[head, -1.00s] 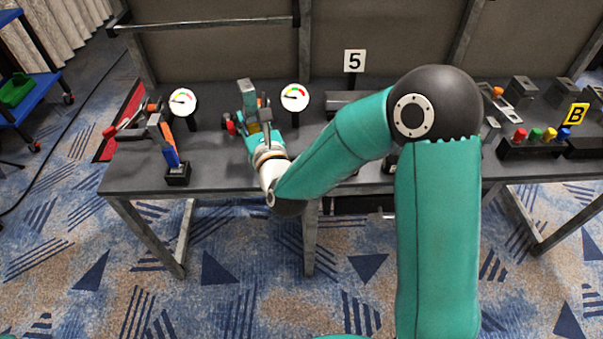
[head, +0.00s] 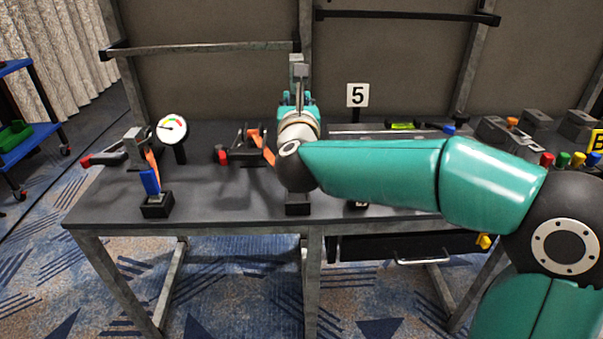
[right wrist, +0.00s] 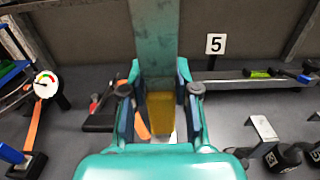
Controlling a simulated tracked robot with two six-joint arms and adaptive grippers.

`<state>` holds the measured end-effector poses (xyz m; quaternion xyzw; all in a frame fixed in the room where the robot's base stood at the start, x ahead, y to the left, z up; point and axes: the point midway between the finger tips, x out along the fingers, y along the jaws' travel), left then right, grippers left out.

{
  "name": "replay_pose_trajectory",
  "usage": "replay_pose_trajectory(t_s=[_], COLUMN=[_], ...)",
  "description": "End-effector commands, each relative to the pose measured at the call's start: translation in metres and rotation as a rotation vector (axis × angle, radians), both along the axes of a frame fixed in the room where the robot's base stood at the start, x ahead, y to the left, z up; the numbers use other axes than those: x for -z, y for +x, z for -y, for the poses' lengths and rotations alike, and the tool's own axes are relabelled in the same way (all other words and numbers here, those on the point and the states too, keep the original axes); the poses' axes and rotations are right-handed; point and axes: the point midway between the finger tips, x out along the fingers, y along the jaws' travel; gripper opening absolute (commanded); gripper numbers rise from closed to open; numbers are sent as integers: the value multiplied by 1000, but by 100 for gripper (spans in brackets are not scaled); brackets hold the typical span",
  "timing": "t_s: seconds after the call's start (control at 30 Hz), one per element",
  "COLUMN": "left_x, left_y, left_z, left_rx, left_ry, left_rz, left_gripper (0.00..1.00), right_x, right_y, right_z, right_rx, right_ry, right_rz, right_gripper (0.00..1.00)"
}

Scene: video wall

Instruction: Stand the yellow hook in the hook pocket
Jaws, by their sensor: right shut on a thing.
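My right gripper (right wrist: 160,100) is shut on a long upright grey-green bar with a yellow block (right wrist: 160,113) at its lower part; I take this to be the yellow hook. In the head view my right gripper (head: 297,98) is above the table, with the bar's grey top (head: 298,66) sticking up. My wrist hides the yellow part there. A small dark block (head: 298,204) at the table's front edge lies below the wrist, partly hidden; I cannot tell whether it is the hook pocket. My left gripper is not in view.
A black holder (head: 157,206) with a blue upright piece (head: 150,181) stands front left. The sign 5 (head: 357,95) stands behind.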

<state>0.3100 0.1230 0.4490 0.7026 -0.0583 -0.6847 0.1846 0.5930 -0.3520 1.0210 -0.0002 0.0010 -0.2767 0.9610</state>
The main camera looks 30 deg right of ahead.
Motion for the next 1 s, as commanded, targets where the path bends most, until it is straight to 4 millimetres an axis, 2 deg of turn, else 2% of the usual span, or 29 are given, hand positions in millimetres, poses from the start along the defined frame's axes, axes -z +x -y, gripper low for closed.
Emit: replay_pose_trajectory(t_s=[0.03,0.1,0.3,0.4,0.57,0.8,1.0], left_x=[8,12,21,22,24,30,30], left_y=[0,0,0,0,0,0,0], left_z=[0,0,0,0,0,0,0], left_rx=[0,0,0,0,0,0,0], left_ry=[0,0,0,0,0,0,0], left_rz=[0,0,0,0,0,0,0], left_gripper=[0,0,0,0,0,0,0], right_x=[20,39,84,96,105,139,145], right_y=[0,0,0,0,0,1,0], right_z=[0,0,0,0,0,0,0], right_rx=[1,1,1,1,1,0,0], right_ry=[-3,-2,-1,1,-1,-1,1], right_rz=[-7,-6,-4,-1,1,-3,3], right_gripper=[0,0,0,0,0,0,0])
